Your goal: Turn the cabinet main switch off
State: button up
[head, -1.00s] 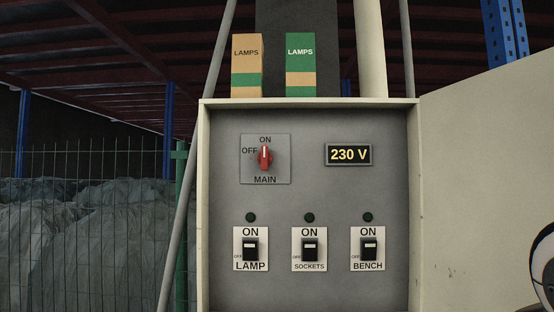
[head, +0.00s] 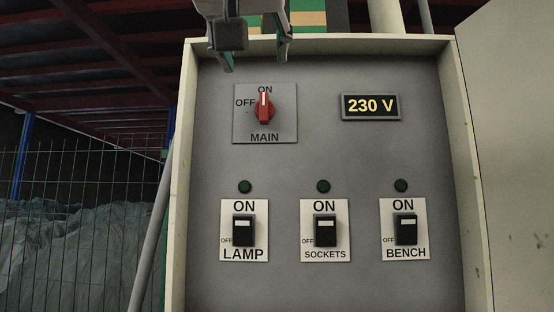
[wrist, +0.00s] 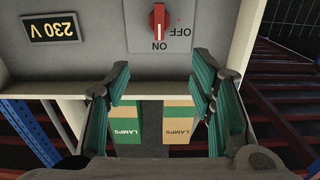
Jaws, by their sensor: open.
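The red main switch knob (head: 263,106) is on a grey plate (head: 283,127) marked ON, OFF and MAIN, at the upper left of the cabinet panel. Its white mark points up at ON. My gripper (head: 255,62) comes in from the top of the head view, its fingers spread above the plate and apart from the knob. In the wrist view, which is upside down, the open gripper (wrist: 160,85) has nothing between its fingertips. The red knob (wrist: 158,19) shows beyond them at the top. The display (head: 371,106) reads 230 V.
Below are the LAMP (head: 243,230), SOCKETS (head: 325,231) and BENCH (head: 405,228) rocker switches, with dark green indicators above. Lamp boxes (wrist: 180,123) stand on the cabinet top. The cabinet's raised rim (head: 178,200) and open door (head: 520,160) bound the panel. The space before the panel is clear.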

aim_at(264, 94)
jog(key=w, duration=1.2)
jog(key=shift+w+d, duration=0.25)
jog(key=shift+w, duration=0.15)
jog(key=shift+f, duration=0.1)
grip_shut()
